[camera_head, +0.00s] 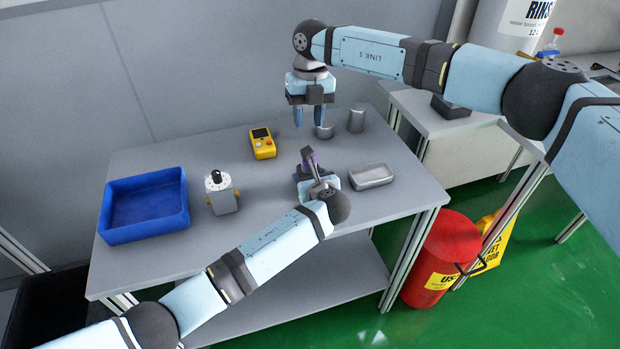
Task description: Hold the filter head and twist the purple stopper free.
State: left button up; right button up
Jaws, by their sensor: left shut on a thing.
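My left gripper (309,166) is low over the middle of the table, shut on a small dark grey piece with purple on it, which looks like the filter head (307,153). The purple stopper (312,162) shows only as a small patch beside the grey part, and my gripper hides much of both. My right gripper (309,117) hangs above and behind the left one, fingers pointing down. Its two blue fingers are apart with nothing visible between them.
The grey table (270,205) bears a blue tray (146,232), a grey device with a black knob (222,194), a yellow meter (262,143), a metal dish (372,176), a short metal cup (325,132) and a taller one (357,118). A red bin (440,255) stands on the floor.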

jog(key=n, duration=0.1)
jog(key=n+h, duration=0.1)
jog(key=n, duration=0.1)
jog(key=a+n, duration=0.1)
jog(key=shift+r, duration=0.3)
jog(key=n+h, duration=0.1)
jog(key=n, duration=0.3)
send_over(302, 170)
jog(key=w+d, duration=0.1)
jog(key=shift+n+t, duration=0.3)
jog(key=shift+t, duration=0.1)
jog(key=shift+w+d+f, duration=0.1)
jog(key=shift+f, duration=1.95)
jog(key=shift+w+d+f, duration=0.1)
jog(key=shift+f, duration=1.95)
grip_shut()
